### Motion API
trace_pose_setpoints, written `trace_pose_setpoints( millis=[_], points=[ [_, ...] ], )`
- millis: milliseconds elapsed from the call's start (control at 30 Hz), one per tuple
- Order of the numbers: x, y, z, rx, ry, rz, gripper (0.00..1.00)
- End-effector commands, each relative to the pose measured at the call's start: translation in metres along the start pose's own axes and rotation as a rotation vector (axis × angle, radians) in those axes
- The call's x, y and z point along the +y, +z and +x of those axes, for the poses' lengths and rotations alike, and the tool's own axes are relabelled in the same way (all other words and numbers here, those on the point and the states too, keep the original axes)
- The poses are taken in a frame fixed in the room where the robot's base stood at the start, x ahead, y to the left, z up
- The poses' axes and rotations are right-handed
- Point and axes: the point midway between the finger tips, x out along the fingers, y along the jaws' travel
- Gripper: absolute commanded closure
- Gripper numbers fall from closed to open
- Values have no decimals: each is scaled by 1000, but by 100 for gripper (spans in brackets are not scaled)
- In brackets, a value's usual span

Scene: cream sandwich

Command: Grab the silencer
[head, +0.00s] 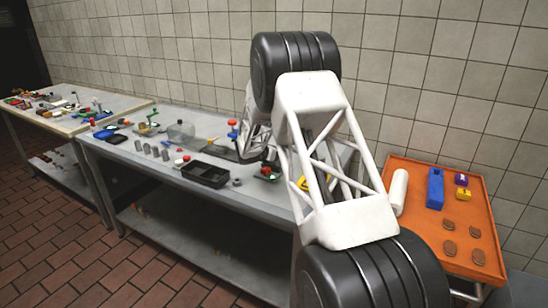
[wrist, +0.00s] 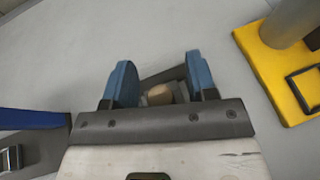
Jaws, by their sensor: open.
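I cannot tell for certain which thing is the silencer. In the head view several short dark grey cylinders (head: 156,152) stand on the steel table, left of the black tray. In the wrist view my gripper (wrist: 160,80) has its two blue fingers apart. A small tan rounded piece (wrist: 159,95) and a dark bar show between them; I cannot tell whether these are parts of my gripper. A grey cylinder (wrist: 289,22) rises by a yellow block at the upper right, beside the fingers. In the head view my arm hides the fingertips.
The steel table (head: 105,152) also carries a black tray (head: 205,174) and a clear container (head: 181,132). An orange tray table (head: 432,172) at the right holds a white cylinder (head: 399,192), a blue block (head: 435,188) and several brown ovals. A yellow block (wrist: 265,70) lies right of my fingers.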

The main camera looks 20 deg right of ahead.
Motion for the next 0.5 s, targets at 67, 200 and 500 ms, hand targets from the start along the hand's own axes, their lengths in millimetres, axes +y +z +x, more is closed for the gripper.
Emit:
trace_pose_setpoints(
  millis=[67,200,500],
  points=[
    [0,0,0,0,0,0,48],
    [0,0,0,0,0,0,48],
    [0,0,0,0,0,0,57]
  ],
)
